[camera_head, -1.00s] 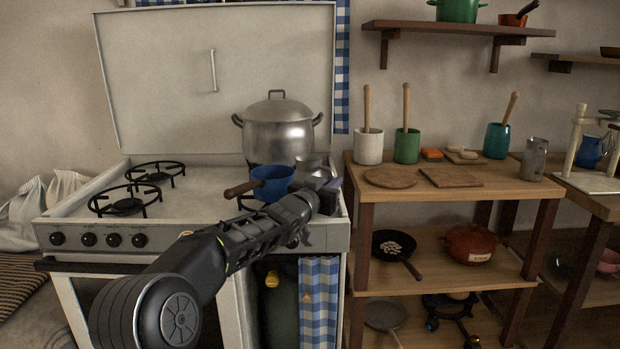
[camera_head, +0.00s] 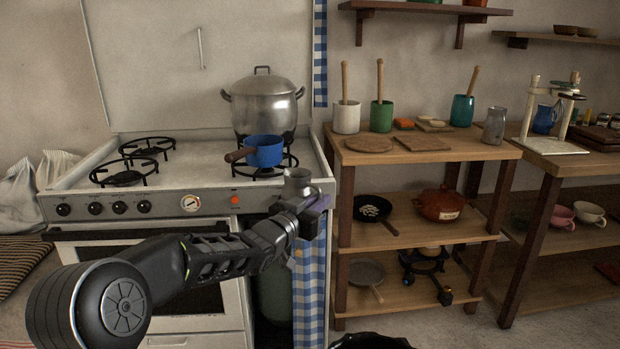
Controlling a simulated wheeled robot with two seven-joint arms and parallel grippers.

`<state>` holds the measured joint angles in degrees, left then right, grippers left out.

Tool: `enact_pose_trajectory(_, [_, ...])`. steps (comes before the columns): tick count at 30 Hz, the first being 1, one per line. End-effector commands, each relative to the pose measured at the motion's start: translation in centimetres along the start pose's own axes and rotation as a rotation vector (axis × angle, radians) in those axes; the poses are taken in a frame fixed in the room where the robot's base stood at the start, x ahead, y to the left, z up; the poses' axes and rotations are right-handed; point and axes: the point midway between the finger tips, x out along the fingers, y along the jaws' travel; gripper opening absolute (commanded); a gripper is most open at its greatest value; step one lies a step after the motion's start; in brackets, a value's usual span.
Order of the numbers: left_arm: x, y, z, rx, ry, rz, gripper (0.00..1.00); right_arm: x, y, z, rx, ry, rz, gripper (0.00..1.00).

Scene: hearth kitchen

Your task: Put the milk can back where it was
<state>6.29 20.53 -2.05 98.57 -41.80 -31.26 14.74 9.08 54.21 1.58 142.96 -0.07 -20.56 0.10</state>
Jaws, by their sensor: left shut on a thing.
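A small grey metal can (camera_head: 298,180), seemingly the milk can, is held upright in my left gripper (camera_head: 304,203). The gripper is shut on it, and the fingers and wrist hide its lower part. The can is in the air in front of the stove's right front corner, left of the wooden shelf table. My right gripper is not in view.
The stove (camera_head: 85,180) bears a blue saucepan (camera_head: 265,150) and a large lidded pot (camera_head: 264,105). The shelf table (camera_head: 455,151) holds utensil crocks, boards and a grey jug (camera_head: 495,125). Bare wood shows along its front edge.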

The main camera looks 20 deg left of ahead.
Motion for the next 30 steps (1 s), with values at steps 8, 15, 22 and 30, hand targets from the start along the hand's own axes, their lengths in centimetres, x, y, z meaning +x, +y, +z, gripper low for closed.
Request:
enact_pose_trajectory(8, [-7.0,5.9,6.5,-0.005,0.004,0.072,0.00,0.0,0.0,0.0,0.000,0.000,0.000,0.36])
enact_pose_trajectory(15, [-12.7,8.7,9.7,-0.006,0.010,0.078,0.00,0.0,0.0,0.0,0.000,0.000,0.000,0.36])
enact_pose_trajectory(22, [-14.1,9.2,10.2,-0.005,0.012,0.073,0.00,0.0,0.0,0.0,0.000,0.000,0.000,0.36])
enact_pose_trajectory(30, [-14.1,9.2,10.2,-0.005,0.011,0.074,0.00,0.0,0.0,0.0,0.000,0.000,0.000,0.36])
